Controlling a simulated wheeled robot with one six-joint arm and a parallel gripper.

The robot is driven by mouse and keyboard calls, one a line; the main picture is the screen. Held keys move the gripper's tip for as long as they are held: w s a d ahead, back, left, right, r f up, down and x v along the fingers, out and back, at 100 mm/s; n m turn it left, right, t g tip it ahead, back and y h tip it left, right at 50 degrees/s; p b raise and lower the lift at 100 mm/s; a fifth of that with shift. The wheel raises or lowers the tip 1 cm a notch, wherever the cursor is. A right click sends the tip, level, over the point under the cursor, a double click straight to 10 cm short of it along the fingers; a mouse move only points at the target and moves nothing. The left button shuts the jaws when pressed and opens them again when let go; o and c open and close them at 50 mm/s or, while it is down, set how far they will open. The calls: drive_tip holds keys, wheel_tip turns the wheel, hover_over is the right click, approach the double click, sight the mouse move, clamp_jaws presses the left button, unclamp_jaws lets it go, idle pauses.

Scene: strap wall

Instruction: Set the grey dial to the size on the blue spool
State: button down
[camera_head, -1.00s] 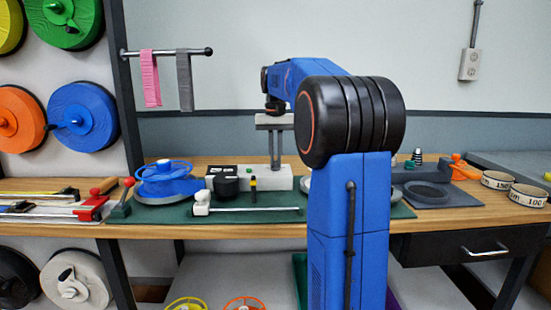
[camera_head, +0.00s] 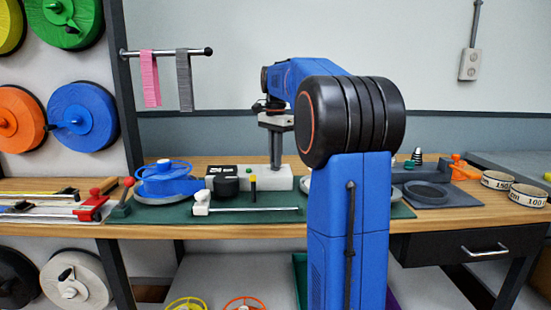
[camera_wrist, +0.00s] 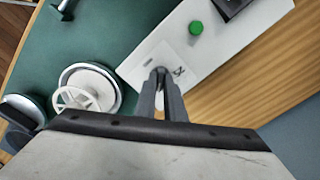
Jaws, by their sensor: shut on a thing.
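My gripper (camera_head: 276,165) points straight down over the right part of a white box (camera_head: 281,180) on the green mat. In the wrist view its fingers (camera_wrist: 160,78) are shut on the small grey dial (camera_wrist: 159,70), mostly hidden between the tips. Printed marks show on the white box (camera_wrist: 215,60) beside the dial, too small to read. A blue spool (camera_head: 170,185) with a hand wheel lies on the mat at left; another blue spool (camera_head: 84,117) hangs on the left rack. I cannot read a size on either.
A green button (camera_head: 249,171) and a black unit (camera_head: 224,183) are on the box, left of my gripper. A white post with a metal rod (camera_head: 250,210) lies in front. Two labelled rolls (camera_head: 497,180) stand at right. My arm hides part of the bench.

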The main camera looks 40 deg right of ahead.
drive_tip(key=shift+m, duration=0.8)
drive_tip(key=c, duration=1.8)
unclamp_jaws()
drive_tip(key=shift+c, duration=0.2)
drive_tip(key=shift+r, duration=0.15)
wheel_tip(320, 180, up, 17)
drive_tip(key=shift+r, duration=0.1)
